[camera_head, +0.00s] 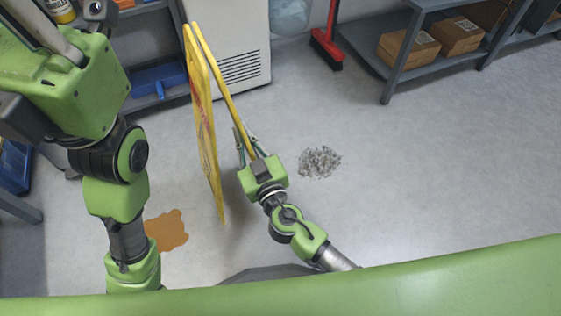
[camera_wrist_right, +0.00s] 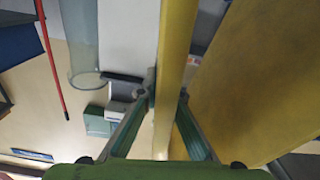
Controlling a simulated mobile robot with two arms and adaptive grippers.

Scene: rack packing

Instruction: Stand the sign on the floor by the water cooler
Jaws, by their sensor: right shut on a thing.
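The yellow folding sign (camera_head: 205,120) stands upright in the head view, with its two panels spread a little apart at the lower end. My right gripper (camera_head: 246,143) is shut on the edge of the right panel. In the right wrist view the fingers close around the yellow panel (camera_wrist_right: 175,60), and the other panel (camera_wrist_right: 260,80) fills the right side. I cannot tell whether the sign's feet touch the floor. A white cabinet with a vent grille (camera_head: 235,40), seemingly the water cooler, stands just behind the sign. My left gripper (camera_head: 75,25) is at the upper left, away from the sign, its fingertips partly cut off.
An orange-brown spill (camera_head: 166,230) lies left of the sign, and a pile of grey debris (camera_head: 319,162) lies to the right. A red broom (camera_head: 328,45) and a grey shelf (camera_head: 395,75) with cardboard boxes stand at the back. A blue bin (camera_head: 158,78) sits at the left. The right-hand floor is clear.

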